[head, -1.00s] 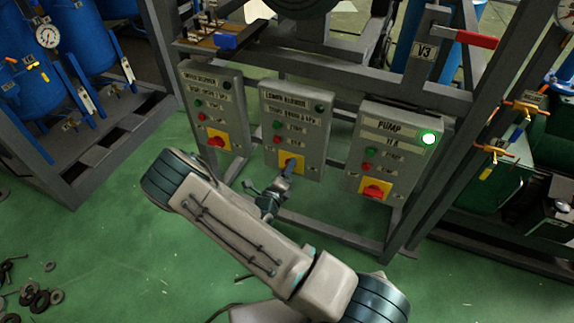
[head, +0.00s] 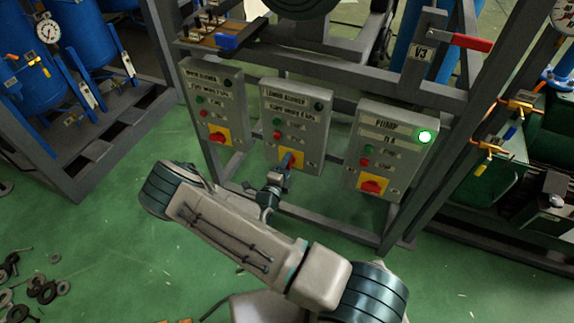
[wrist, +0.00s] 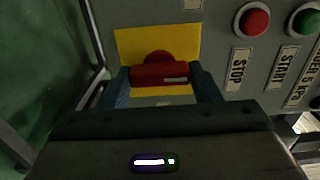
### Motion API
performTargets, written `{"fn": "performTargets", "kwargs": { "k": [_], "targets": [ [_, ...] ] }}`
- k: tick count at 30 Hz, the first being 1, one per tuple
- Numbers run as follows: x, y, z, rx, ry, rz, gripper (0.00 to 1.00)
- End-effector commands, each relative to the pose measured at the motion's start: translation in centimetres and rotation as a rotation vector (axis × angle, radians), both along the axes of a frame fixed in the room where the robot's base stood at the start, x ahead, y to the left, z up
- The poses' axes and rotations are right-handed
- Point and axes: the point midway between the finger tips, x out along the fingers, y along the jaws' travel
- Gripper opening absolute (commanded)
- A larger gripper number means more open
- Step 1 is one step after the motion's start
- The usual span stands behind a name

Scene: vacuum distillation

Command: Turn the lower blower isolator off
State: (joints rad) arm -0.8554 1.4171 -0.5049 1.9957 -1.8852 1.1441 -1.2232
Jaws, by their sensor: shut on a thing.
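The lower blower panel (head: 297,118) is the middle grey box in the head view. Its isolator is a red rotary handle (wrist: 160,74) on a yellow plate (wrist: 187,42), seen in the wrist view. My gripper (wrist: 162,82) is shut on this handle, with one blue finger at each end of it. In the wrist view the handle's bar lies level across the picture. In the head view my gripper (head: 288,160) is at the yellow plate and hides most of the handle.
The wrist view shows a red stop button (wrist: 253,20) and a green start button (wrist: 306,20) beside the plate. The upper blower panel (head: 213,100) stands to the left, the pump panel (head: 392,145) with a lit green lamp to the right. Frame bars surround the panels.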

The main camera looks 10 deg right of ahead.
Motion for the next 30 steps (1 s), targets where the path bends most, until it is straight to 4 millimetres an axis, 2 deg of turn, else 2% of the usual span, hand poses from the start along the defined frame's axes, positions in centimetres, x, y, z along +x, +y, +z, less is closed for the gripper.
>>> {"fn": "performTargets", "kwargs": {
  "k": [7, 8, 10, 22, 26, 30],
  "targets": [
    [-0.1, 0.0, -0.2, -0.003, 0.007, 0.0, 0.34],
    [-0.1, 0.0, -0.2, -0.003, 0.007, 0.0, 0.59],
    [-0.1, 0.0, -0.2, -0.002, 0.006, 0.0, 0.78],
    [-0.6, 0.5, -0.1, 0.0, 0.002, 0.0, 0.78],
    [-2.3, 1.7, -0.1, 0.001, 0.004, 0.003, 0.78],
    [-4.9, 3.7, -0.1, 0.0, 0.005, 0.004, 0.78]
  ]
}}
